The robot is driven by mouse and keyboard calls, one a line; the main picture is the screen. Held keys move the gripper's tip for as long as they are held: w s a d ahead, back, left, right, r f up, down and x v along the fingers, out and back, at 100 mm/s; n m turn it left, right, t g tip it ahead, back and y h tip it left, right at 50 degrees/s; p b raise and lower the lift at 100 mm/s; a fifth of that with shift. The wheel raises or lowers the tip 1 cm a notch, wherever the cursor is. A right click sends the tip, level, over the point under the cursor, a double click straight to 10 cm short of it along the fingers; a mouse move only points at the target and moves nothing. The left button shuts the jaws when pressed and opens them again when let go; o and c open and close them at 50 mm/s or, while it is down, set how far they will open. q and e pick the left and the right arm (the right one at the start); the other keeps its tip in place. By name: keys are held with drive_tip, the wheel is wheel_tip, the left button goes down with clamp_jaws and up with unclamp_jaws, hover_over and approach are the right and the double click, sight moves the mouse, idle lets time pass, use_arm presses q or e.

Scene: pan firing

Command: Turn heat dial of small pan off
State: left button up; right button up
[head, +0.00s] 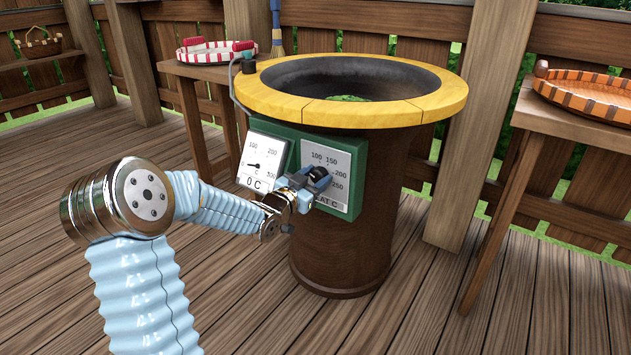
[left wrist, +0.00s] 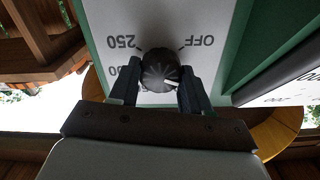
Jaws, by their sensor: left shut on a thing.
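The small pan (head: 350,112) is a brown drum with a yellow rim and a dark bowl. A green box on its side carries a white scale plate (head: 340,160) with numbers and the black heat dial (head: 319,173). My left gripper (head: 308,183) is shut on the dial, one finger on each side, as the left wrist view shows too. There the dial (left wrist: 160,72) has a white mark toward its lower right, off the OFF label at upper right; 250 is at upper left. My right gripper is not in view.
A gauge (head: 262,160) reading 0 C sits left of the dial plate. A red-and-white tray (head: 208,54) is on a back table, an orange tray (head: 595,95) on a right table. A broom (head: 277,30) stands behind the pan. The wooden deck (head: 430,300) in front is clear.

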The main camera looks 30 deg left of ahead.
use_arm(q)
drive_tip(key=n, duration=0.5)
drive_tip(key=shift+a+n, duration=0.1)
drive_tip(key=shift+n, duration=0.2)
drive_tip(key=n+p, duration=0.1)
drive_tip(key=n, duration=0.4)
drive_tip(key=shift+f+n+p, duration=0.1)
drive_tip(key=shift+n+p, duration=0.2)
drive_tip(key=shift+p, duration=0.05)
drive_tip(key=o, duration=1.1)
drive_tip(key=shift+c, duration=0.2)
drive_tip(key=s+a, duration=0.1)
drive_tip(key=s, duration=1.2)
drive_tip(key=shift+s, duration=0.4)
drive_tip(key=shift+a, duration=0.1)
